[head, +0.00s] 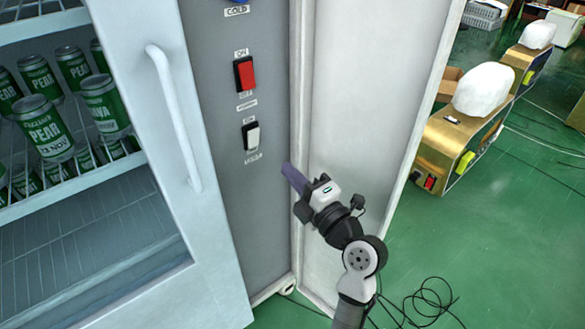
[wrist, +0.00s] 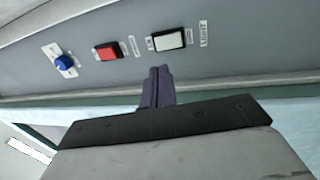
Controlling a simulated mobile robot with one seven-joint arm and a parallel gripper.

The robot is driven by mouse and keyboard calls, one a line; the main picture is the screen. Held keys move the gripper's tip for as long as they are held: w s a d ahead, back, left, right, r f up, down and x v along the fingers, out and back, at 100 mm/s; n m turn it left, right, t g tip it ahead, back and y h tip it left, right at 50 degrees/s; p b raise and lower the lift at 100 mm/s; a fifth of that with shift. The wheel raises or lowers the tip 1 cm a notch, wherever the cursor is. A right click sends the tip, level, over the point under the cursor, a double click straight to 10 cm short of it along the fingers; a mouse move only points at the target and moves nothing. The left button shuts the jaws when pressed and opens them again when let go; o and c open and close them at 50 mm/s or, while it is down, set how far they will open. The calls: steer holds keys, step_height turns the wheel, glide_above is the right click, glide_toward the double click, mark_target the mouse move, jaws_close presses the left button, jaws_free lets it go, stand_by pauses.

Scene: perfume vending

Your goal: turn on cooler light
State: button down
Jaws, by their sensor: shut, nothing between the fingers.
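The cooler's grey control panel (head: 230,190) stands right of its glass door. A white rocker switch (head: 251,136) labelled as the light sits on the panel, below a red rocker switch (head: 244,73) labelled as power. In the wrist view the white switch (wrist: 169,40) is just above my fingertips, with the red switch (wrist: 107,51) to its left. My gripper (head: 290,172) is shut and empty, its purple fingers pointing up-left at the panel, below and right of the white switch. In the wrist view the shut fingers (wrist: 158,75) appear apart from the switch.
A blue knob (wrist: 64,62) is left of the red switch. The cooler door has a white handle (head: 174,118), with green cans (head: 43,128) behind the glass. A white side panel (head: 362,110) stands right of my gripper. Black cables (head: 430,303) lie on the green floor.

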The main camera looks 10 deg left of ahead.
mark_target(254, 134)
steer(key=p+x, duration=0.4)
steer(key=x, duration=0.5)
steer(key=shift+w+a+r, duration=0.15)
steer(key=shift+a+r, duration=0.1)
steer(key=shift+a, duration=0.05)
steer(key=shift+w+a+p, duration=0.35)
steer(key=shift+a, duration=0.05)
steer(key=shift+w+a+r+p, duration=0.15)
steer(key=shift+r+p, duration=0.1)
steer(key=shift+p, duration=0.15)
steer(key=shift+f+g+h, duration=0.2)
steer(key=shift+g+h, duration=0.1)
